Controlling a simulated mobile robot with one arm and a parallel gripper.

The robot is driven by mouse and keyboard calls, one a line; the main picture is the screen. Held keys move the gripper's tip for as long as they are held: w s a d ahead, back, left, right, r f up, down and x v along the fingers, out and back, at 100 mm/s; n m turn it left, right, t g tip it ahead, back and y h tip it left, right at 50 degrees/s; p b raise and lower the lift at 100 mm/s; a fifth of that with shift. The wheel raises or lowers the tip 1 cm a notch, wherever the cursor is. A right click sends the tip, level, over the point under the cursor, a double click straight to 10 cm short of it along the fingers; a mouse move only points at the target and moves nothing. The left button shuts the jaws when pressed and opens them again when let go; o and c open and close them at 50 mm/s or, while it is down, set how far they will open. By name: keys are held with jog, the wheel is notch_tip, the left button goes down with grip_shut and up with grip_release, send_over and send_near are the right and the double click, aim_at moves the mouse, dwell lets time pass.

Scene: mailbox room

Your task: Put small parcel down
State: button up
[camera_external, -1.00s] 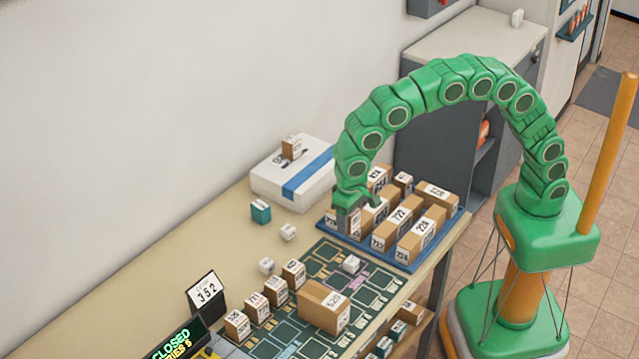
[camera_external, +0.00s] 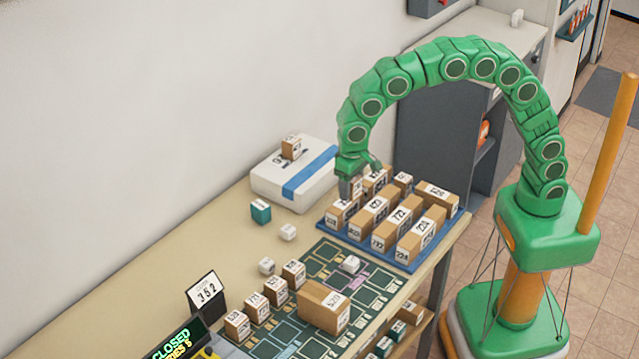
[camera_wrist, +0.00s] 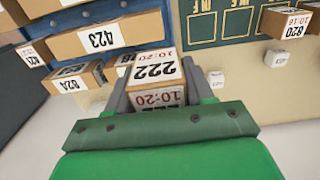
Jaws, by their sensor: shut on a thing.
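My gripper (camera_external: 357,187) is above the left end of the blue tray (camera_external: 408,264). In the wrist view my gripper (camera_wrist: 157,90) is shut on a small brown parcel (camera_wrist: 154,72) with a white label reading 222 and 10:20. The parcel sits upright between the two fingers. In the external view the held parcel is hard to tell apart from the parcels behind and below it.
Several brown parcels (camera_external: 409,229) stand in rows on the tray. A dark gridded mat (camera_external: 322,252) with a larger box (camera_external: 324,307) and small parcels lies in front. A white box (camera_external: 294,184) with a blue stripe stands by the wall. Bare table shows left of the mat.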

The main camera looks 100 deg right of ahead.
jog(key=s+d+r, duration=0.1)
jog(key=d+r, duration=0.2)
jog(key=d, duration=0.7)
jog(key=s+d+r, duration=0.1)
jog(key=d+r, duration=0.2)
jog(key=d, duration=0.7)
send_over(298, 169)
jog(key=shift+s+f, duration=0.1)
jog(key=shift+f, duration=4.8)
jog(key=shift+f, duration=0.1)
jog(key=shift+f, duration=0.15)
jog(key=shift+w+f, duration=0.2)
jog(key=shift+f, duration=1.3)
jog(key=o, duration=1.1)
jog(key=shift+f, duration=0.15)
